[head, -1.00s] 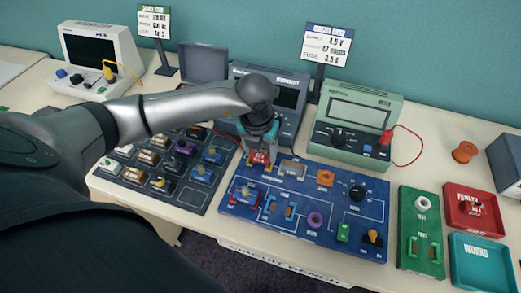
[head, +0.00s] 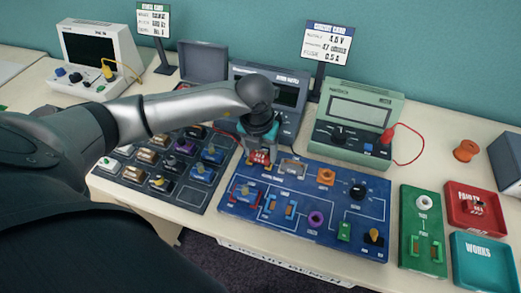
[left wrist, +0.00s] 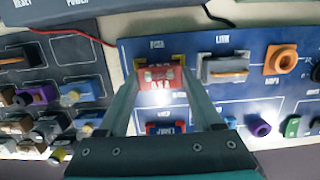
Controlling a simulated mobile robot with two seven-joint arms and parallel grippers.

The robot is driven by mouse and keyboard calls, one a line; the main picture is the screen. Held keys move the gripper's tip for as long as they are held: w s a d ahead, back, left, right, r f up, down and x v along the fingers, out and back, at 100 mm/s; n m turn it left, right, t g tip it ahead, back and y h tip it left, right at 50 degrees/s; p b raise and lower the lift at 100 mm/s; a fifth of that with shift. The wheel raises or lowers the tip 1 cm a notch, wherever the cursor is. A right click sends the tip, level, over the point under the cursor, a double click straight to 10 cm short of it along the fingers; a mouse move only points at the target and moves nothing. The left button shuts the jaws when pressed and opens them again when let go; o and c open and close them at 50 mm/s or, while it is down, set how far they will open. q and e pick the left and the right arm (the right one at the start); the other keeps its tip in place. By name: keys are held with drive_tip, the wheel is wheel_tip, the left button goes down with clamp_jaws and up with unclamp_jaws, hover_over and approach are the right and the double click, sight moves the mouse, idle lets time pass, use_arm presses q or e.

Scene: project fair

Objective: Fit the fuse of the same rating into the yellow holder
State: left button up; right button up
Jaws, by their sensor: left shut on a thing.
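My left gripper (head: 259,152) is shut on a red fuse (left wrist: 160,80) at the top left corner of the blue circuit board (head: 295,243). The fuse also shows below the fingers in the head view (head: 260,157). Yellow parts of the holder (left wrist: 157,62) show just behind and beside the fuse in the left wrist view. The fuse is at the holder, but I cannot tell whether it is seated. The rating print is too blurred to read. A blue-headed card (head: 327,45) behind the board reads FUSE 0.5 A. My right gripper is not in view.
A dark parts tray (head: 184,196) with several components lies left of the board. Green (head: 352,115) and grey (head: 290,95) meters stand behind. A green test board (head: 422,258), a red tray (head: 460,217) and a teal tray (head: 485,275) lie right.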

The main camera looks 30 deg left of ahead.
use_arm(q)
drive_tip(key=shift+f, duration=0.15)
drive_tip(key=o, duration=1.4)
drive_tip(key=shift+r+p, duration=3)
drive_tip(key=shift+r, duration=1.1)
drive_tip(key=shift+f, duration=0.1)
